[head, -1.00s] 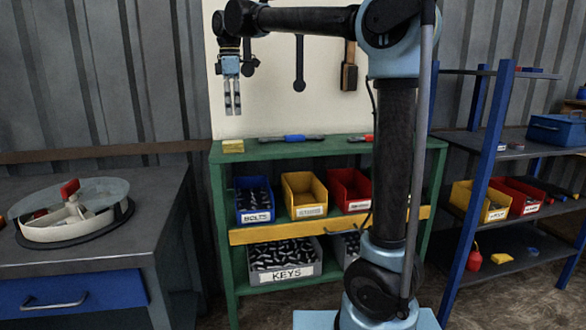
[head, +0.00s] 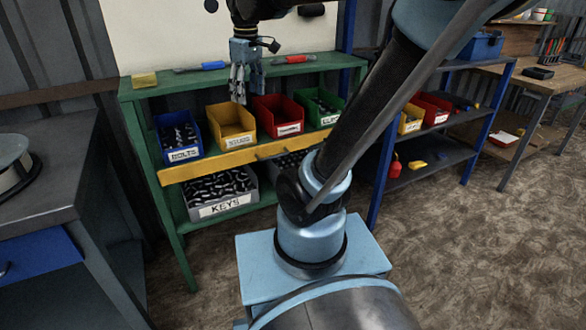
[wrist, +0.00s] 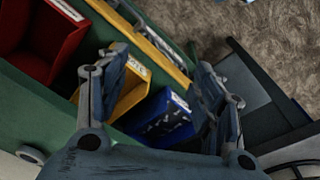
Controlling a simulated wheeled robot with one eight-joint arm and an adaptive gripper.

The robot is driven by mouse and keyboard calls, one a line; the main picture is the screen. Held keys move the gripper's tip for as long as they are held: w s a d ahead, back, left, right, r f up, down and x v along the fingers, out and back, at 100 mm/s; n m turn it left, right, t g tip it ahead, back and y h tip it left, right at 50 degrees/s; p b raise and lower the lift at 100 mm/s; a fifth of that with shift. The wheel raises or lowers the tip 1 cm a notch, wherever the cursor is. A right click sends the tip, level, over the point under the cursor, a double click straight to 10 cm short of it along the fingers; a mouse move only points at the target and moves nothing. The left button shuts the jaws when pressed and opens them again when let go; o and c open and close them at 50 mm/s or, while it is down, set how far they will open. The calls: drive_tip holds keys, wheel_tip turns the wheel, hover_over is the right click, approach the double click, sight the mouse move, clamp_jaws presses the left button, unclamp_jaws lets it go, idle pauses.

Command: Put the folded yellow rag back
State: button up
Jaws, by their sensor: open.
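A small folded yellow rag (head: 145,79) lies flat on the left end of the green bench top (head: 222,79) in the head view. I do not see it in the wrist view. My gripper (head: 248,97) is open and empty. It appears to the right of the rag, overlapping the yellow and red bins in the head view, with its fingers pointing down. In the wrist view the two fingers (wrist: 165,75) are spread apart with the yellow and blue bins showing beyond them.
Blue bolts bin (head: 178,137), yellow bin (head: 231,126), red bin (head: 278,117) and green bin (head: 320,108) stand under the bench top. A grey KEYS box (head: 222,195) is below. Tools with blue (head: 213,65) and red (head: 297,59) handles lie on top. Floor at right (head: 460,240) is clear.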

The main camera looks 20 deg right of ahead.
drive_tip(key=s+d+f+m, duration=0.4)
drive_tip(key=s+f, duration=0.3)
drive_tip(key=f, duration=0.3)
drive_tip(key=s+d+f+m+t, duration=0.1)
drive_tip(key=s+d+f+m, duration=0.3)
drive_tip(key=f, duration=0.6)
drive_tip(key=s+d, duration=0.2)
drive_tip(key=shift+s+d+f+m, duration=0.2)
drive_tip(key=shift+s+m, duration=0.1)
drive_tip(key=shift+s, duration=0.1)
drive_tip(key=shift+w+f, duration=0.2)
drive_tip(key=shift+w, duration=0.3)
